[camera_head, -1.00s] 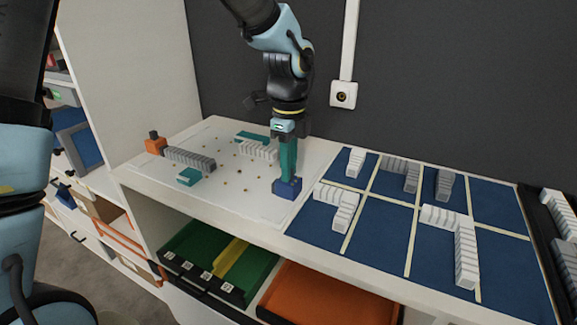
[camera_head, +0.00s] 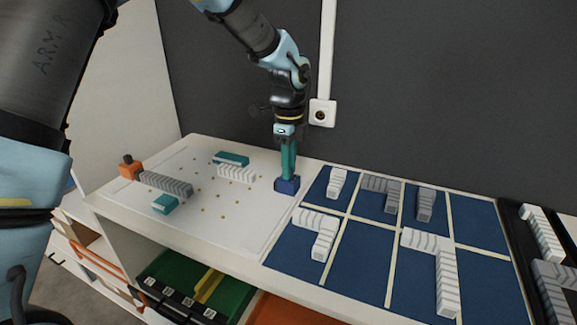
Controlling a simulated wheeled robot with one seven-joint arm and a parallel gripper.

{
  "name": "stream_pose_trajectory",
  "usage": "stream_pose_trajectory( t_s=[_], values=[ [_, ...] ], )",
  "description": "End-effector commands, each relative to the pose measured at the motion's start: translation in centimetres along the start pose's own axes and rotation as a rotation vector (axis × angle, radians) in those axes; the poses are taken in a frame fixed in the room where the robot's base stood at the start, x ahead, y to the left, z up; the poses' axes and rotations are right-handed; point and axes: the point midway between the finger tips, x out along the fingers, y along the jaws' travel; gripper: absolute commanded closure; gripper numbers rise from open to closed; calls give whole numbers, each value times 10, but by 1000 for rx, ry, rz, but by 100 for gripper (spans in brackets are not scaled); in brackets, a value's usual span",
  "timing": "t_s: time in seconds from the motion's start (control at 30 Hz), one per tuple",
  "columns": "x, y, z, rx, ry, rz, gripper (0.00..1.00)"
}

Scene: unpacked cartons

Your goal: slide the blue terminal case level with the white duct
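The blue terminal case (camera_head: 287,186) stands at the right edge of the white board (camera_head: 180,222), close to the blue panel. My gripper (camera_head: 288,176) points straight down at it with teal fingers. The fingers look shut on the top of the case; its front face shows clear below them, and the far finger is partly hidden. The white duct (camera_head: 237,173) is a ribbed white strip lying on the board, left of the case with a gap between. In the picture the case sits slightly lower than the duct.
A teal block (camera_head: 231,158) lies behind the duct. A grey ribbed strip (camera_head: 165,183), an orange block (camera_head: 130,168) and another teal block (camera_head: 165,203) lie to the left. The blue panel (camera_head: 360,250) on the right carries white and grey pieces. The board between case and duct is clear.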

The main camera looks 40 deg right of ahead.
Motion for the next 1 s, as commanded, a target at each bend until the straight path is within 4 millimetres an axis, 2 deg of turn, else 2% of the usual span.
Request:
stream_pose_trajectory(
  t_s=[0.03,0.2,0.47,0.57,0.67,1.0],
  values=[
    [0,0,0,0,0,0,66],
    [0,0,0,0,0,1,48],
    [-1,0,0,0,0,1,48],
    [-7,0,0,0,0,-1,48],
    [-21,0,1,0,-1,-3,48],
    [-85,-1,0,-1,0,-3,48]
  ],
)
